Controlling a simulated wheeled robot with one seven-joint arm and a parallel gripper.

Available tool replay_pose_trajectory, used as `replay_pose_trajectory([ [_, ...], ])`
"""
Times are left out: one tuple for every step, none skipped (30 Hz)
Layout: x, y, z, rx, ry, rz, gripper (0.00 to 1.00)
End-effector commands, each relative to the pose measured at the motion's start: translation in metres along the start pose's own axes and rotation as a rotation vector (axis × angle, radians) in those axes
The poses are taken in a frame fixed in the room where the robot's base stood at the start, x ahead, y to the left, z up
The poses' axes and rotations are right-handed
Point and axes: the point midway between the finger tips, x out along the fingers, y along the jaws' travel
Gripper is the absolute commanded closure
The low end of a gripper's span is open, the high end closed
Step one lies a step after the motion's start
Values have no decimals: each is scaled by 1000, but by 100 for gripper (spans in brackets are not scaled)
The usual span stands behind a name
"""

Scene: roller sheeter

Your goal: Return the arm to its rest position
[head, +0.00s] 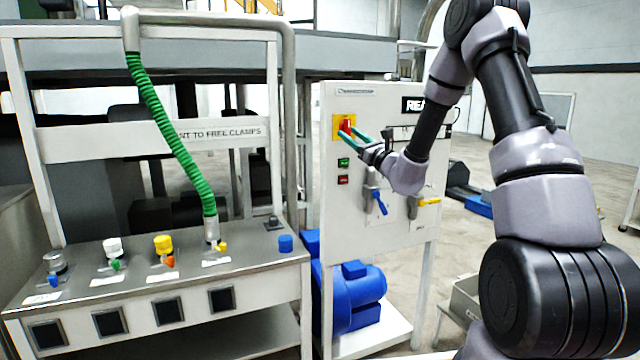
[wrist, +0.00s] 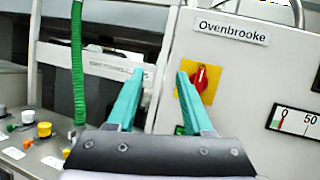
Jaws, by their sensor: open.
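My gripper (head: 357,136) is open, with its two teal fingers spread and nothing between them. In the head view it is in front of the upper left part of a white control panel (head: 388,240), close to a red rotary switch on a yellow plate (head: 345,127). In the wrist view the fingers (wrist: 158,90) point forward, and the red switch (wrist: 203,80) shows just right of the right fingertip. I cannot tell whether that finger touches the switch. My arm reaches in from the right of the head view, bent at the elbow.
A steel bench with coloured valves (head: 160,262) and a green coiled hose (head: 170,130) stands left. Green and red buttons (head: 343,170), a blue-handled valve (head: 379,203) and a yellow-handled valve (head: 428,201) are on the panel. A blue motor (head: 352,295) sits below. Floor shows right of the panel.

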Motion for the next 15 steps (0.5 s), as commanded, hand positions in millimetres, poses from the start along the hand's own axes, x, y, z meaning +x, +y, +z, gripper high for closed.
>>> replay_pose_trajectory([
  [5, 26, 29, -39, -7, 113, 49],
  [4, 44, 43, -64, -3, 185, 49],
  [1, 66, 60, -100, 5, 281, 49],
  [-3, 82, 72, -130, 13, 351, 49],
  [-8, 98, 82, -161, 23, 419, 49],
  [-17, 118, 96, -206, 38, 509, 49],
  [-25, 132, 104, -242, 51, 573, 49],
  [-34, 145, 112, -279, 65, 636, 49],
  [-47, 161, 121, -333, 86, 716, 49],
  [-58, 172, 127, -376, 103, 774, 49],
  [-70, 182, 132, -419, 122, 831, 49],
  [-86, 192, 138, -482, 147, 903, 49],
  [-99, 200, 142, -530, 168, 954, 49],
  [-112, 205, 145, -580, 190, 1004, 49],
  [-129, 211, 149, -650, 220, 1065, 49],
])
